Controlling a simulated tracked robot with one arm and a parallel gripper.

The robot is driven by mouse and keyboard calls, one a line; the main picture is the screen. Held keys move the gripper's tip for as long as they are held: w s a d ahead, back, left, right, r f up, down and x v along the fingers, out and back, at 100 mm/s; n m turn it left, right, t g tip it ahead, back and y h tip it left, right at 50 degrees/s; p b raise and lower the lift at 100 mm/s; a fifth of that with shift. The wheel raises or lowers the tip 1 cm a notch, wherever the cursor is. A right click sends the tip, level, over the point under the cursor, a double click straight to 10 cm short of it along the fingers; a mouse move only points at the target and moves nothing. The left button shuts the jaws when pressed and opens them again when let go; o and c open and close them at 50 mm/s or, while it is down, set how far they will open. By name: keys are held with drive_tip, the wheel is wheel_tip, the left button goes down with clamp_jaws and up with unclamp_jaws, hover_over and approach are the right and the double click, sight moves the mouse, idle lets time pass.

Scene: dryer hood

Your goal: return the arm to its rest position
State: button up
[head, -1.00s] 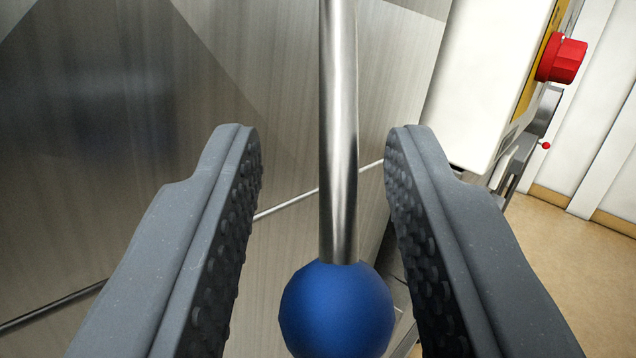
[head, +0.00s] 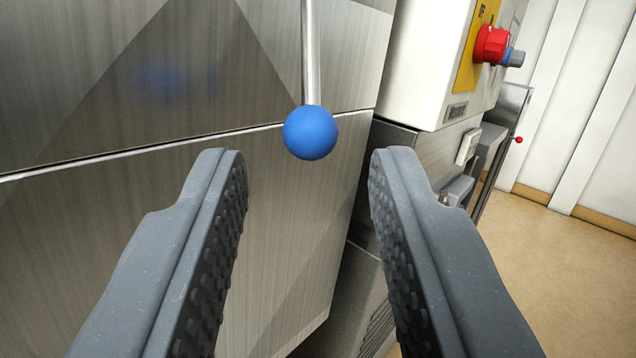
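My gripper (head: 308,165) is open, its two dark grey ribbed fingers well apart with nothing between them. A blue ball knob (head: 310,132) on the lower end of a thin metal rod (head: 310,60) hangs beyond the fingertips, a little above them in the picture. The fingers appear clear of the knob. The rod runs up out of the top of the view.
A brushed metal hood panel (head: 110,240) with a seam fills the left and middle. At right is a white control box (head: 436,60) with a red knob (head: 490,45) on a yellow plate. Tan floor (head: 540,250) and a white ribbed wall (head: 590,120) lie further right.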

wheel_tip(320, 180, up, 25)
drive_tip(key=s+m+g+h+p, duration=0.2)
drive_tip(key=h+p, duration=0.1)
drive_tip(key=p, duration=0.2)
drive_tip(key=s+a+r+m+g+p, duration=0.1)
drive_tip(key=s+r+p, duration=0.3)
drive_tip(key=s+r, duration=1.5)
drive_tip(key=shift+a+r+g+y, duration=0.3)
drive_tip(key=shift+a+r+g, duration=0.3)
drive_tip(key=shift+g, duration=0.2)
